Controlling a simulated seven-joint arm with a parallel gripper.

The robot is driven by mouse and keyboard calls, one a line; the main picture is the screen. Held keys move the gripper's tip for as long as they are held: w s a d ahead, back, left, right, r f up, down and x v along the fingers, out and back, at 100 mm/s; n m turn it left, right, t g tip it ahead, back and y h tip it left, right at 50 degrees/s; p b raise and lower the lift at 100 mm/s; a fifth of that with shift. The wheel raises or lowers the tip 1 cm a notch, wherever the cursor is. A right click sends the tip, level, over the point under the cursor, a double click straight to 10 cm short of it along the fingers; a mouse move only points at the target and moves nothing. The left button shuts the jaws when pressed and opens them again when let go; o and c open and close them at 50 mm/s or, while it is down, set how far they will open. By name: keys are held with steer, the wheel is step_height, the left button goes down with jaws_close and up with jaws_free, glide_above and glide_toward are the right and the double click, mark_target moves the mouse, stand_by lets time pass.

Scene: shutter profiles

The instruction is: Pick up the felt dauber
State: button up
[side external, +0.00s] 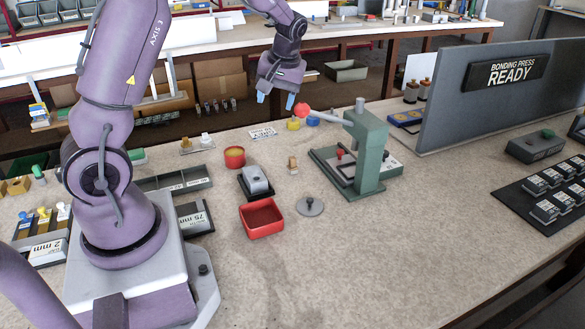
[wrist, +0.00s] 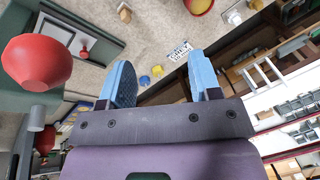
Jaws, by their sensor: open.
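A small tan, wooden-looking piece (side external: 292,164) stands on the bench between the grey tape-dispenser-like block and the green press; it may be the felt dauber, but it is too small to be sure. A tan block at the top of the wrist view (wrist: 124,13) looks like the same piece. My gripper (side external: 276,99) is high over the back of the bench, well above and behind this piece. Its blue fingers (wrist: 163,80) are spread apart with nothing between them.
The green press (side external: 368,150) with its red knob (wrist: 37,62) stands close to my gripper. Small yellow (side external: 293,125) and blue (side external: 313,121) pieces and a label card (side external: 262,132) lie nearby. A red tray (side external: 262,218) and grey disc (side external: 310,206) sit in front.

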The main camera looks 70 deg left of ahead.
steer(key=w+a+f+n+h, duration=0.1)
steer(key=w+a+f+n, duration=0.2)
steer(key=f, duration=0.8)
steer(key=n+t+h, duration=0.1)
steer(key=n+h, duration=0.1)
steer(key=n, duration=0.1)
glide_above(293, 157)
step_height(293, 157, down, 4)
steer(key=shift+s+d+r, duration=0.1)
steer(key=shift+s+r, duration=0.05)
steer(key=shift+f, duration=0.4)
step_height(293, 157, down, 7)
steer(key=shift+r, duration=0.15)
steer(key=c, duration=1)
